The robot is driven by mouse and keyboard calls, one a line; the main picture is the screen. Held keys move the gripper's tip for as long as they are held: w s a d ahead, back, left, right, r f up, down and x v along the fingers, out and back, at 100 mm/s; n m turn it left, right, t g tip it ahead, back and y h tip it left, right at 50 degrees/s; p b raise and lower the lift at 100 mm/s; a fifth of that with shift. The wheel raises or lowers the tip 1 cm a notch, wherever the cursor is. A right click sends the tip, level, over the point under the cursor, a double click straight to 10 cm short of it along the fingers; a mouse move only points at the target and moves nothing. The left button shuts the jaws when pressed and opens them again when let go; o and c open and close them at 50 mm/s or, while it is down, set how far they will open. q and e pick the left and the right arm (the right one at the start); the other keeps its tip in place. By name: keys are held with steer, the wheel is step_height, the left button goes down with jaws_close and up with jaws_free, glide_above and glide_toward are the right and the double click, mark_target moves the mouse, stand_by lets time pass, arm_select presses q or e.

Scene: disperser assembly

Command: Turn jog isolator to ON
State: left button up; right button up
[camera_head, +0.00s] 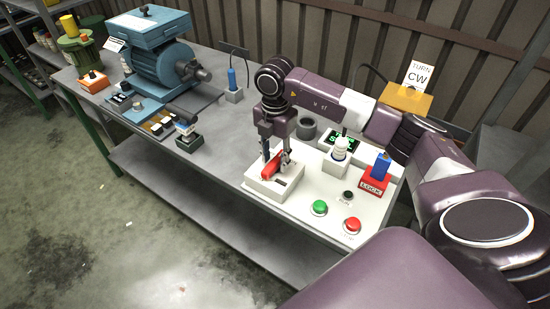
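The jog isolator appears to be the white box with a red rotary handle (271,168) near the middle of the bench. Its white base (262,189) sits at the left end of a pale control panel. My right gripper (276,160) points straight down over it, with one finger on each side of the red handle. The fingers are spread apart, but I cannot tell if they touch the handle. The ON and OFF marks are too small to read. My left gripper is out of view.
The panel (300,218) holds a green button (319,208), a red button (352,226), a white-capped post (340,149) and a red block marked LOCK (375,184). A "TURN CW" sign (418,76) stands behind. A blue motor machine (160,62) stands at left.

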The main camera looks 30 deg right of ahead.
mark_target(275, 161)
step_height(275, 161, up, 12)
stand_by(0.7)
stand_by(0.4)
